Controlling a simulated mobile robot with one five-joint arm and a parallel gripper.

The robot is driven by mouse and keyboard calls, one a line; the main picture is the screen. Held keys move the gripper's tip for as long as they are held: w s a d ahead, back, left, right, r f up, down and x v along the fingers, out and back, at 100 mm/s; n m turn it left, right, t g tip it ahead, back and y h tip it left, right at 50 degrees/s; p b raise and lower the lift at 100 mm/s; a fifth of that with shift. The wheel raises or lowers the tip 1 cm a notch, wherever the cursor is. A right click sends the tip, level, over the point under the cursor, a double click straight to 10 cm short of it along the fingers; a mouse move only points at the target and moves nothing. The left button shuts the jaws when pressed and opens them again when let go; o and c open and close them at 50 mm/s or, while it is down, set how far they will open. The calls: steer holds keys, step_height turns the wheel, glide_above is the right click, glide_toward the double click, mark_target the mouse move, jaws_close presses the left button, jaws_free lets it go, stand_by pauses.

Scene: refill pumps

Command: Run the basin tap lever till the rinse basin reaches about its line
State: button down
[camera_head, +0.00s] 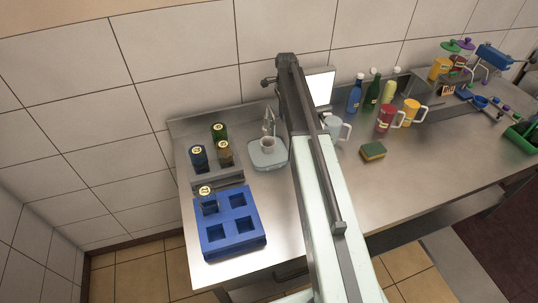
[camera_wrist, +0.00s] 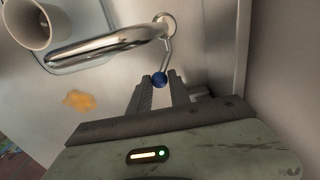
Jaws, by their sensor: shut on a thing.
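The chrome tap spout (camera_wrist: 100,48) curves left from the wall mount towards a pale cup (camera_wrist: 35,24). My gripper is hidden there. I cannot make out the water level or a line.
Right of my arm are a sponge (camera_head: 373,151), red mug (camera_head: 384,120) and yellow mug (camera_head: 411,111). A yellow patch (camera_wrist: 80,101) shows in the wrist view.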

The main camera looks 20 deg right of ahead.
steer(key=shift+a, duration=0.25)
steer(key=shift+w+r, duration=0.3)
steer(key=shift+p, duration=0.3)
steer(key=shift+w+r, duration=0.25)
steer(key=shift+w, duration=0.2)
steer(key=shift+w+d, duration=0.1)
steer(key=shift+w, duration=0.5)
steer(key=shift+w+r, duration=0.1)
steer(key=shift+w, duration=0.2)
